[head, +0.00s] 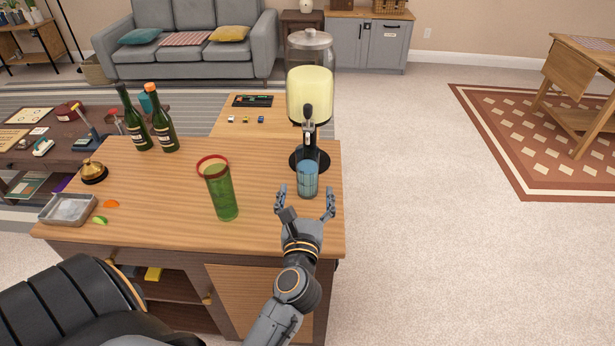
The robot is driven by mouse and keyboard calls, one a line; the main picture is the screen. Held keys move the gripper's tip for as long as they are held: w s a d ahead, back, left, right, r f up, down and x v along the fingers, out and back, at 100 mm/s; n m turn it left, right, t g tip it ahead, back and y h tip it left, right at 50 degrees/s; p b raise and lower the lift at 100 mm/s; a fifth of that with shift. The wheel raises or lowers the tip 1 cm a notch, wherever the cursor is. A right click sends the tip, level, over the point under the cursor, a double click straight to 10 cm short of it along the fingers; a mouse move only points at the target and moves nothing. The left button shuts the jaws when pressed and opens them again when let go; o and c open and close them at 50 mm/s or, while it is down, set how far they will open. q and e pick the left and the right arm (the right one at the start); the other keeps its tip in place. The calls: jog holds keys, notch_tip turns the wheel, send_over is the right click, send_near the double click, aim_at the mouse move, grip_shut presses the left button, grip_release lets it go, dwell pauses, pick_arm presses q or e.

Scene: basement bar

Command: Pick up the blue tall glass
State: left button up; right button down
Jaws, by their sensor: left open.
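The blue tall glass (308,180) stands upright on the wooden counter (150,220), near its right end and just in front of the drink dispenser. My left gripper (304,198) is open and points away from me at the glass. Its two fingers show to the left and right of the glass's lower part, with gaps on both sides. The fingers do not appear to touch the glass. I cannot tell how far the glass is between them. My right gripper is not in view.
The drink dispenser (309,95) stands right behind the glass. A green glass with a red rim (222,195) stands to the left. Two green bottles (163,133), a bell (93,172) and a metal tray (68,209) are farther left. Open carpet lies right of the counter.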

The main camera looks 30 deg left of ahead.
aim_at(307, 164)
pick_arm(q)
jog(key=p+x, duration=0.1)
jog(key=x, duration=0.8)
jog(key=shift+a+f+p, duration=0.15)
jog(key=shift+f+p, duration=0.1)
jog(key=shift+p, duration=0.1)
jog(key=x, duration=0.4)
jog(key=shift+w+a+f+p, duration=0.15)
jog(key=shift+w+a+p, duration=0.1)
jog(key=shift+w+p, duration=0.1)
jog(key=shift+s, duration=0.15)
jog(key=c, duration=0.3)
grip_shut()
